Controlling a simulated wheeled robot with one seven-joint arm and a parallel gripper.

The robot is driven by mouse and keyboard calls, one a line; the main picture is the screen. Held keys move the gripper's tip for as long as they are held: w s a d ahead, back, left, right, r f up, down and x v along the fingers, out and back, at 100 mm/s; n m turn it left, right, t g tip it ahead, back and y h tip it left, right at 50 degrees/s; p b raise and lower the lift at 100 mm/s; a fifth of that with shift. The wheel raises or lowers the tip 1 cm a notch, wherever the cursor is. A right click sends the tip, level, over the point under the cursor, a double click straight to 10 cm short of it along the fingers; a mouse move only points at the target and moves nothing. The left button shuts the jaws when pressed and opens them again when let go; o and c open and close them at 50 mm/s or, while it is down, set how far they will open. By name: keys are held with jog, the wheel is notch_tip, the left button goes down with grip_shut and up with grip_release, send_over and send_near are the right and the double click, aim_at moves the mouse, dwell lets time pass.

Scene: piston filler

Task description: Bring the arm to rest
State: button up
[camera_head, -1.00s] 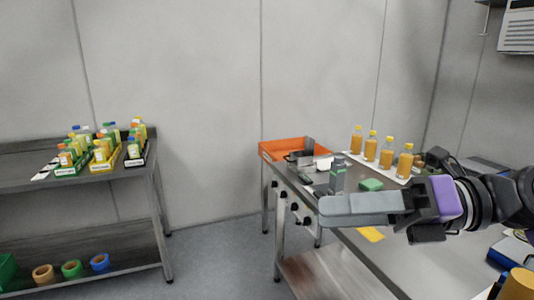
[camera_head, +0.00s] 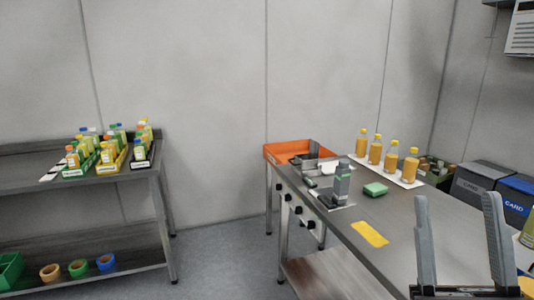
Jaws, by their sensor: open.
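My gripper (camera_head: 462,240) is at the lower right of the head view, in front of the right-hand steel table (camera_head: 345,228). Its two long grey fingers point upward and stand well apart. Nothing is between them. The rest of my arm is below the picture's edge.
On the right table stand several orange bottles (camera_head: 376,150), a green block (camera_head: 376,189), a grey device (camera_head: 341,186), a yellow patch (camera_head: 370,233) and an orange bin (camera_head: 300,149). Dark and blue boxes (camera_head: 516,195) stand at right. A left shelf (camera_head: 60,180) holds small bottles. Floor between is clear.

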jog(key=s+d+f+m+g+h, duration=0.1)
jog(key=s+f+m+g+h, duration=0.35)
jog(key=f, duration=0.55)
jog(key=s+f+m+g+h, duration=0.3)
jog(key=f+m+g, duration=0.15)
jog(key=f, duration=0.45)
jog(key=s+a+f+n+g+y+p, duration=0.1)
jog(key=s+f+g+y, duration=0.1)
jog(key=s+f, duration=0.4)
jog(key=s+a+f+n+g+y+p, duration=0.1)
jog(key=s+f+n+g+y, duration=0.1)
jog(key=s+f, duration=0.5)
jog(key=s+g+y, duration=0.1)
jog(key=s+g, duration=0.1)
jog(key=s, duration=0.4)
jog(key=shift+a, duration=0.2)
jog(key=shift+y, duration=0.25)
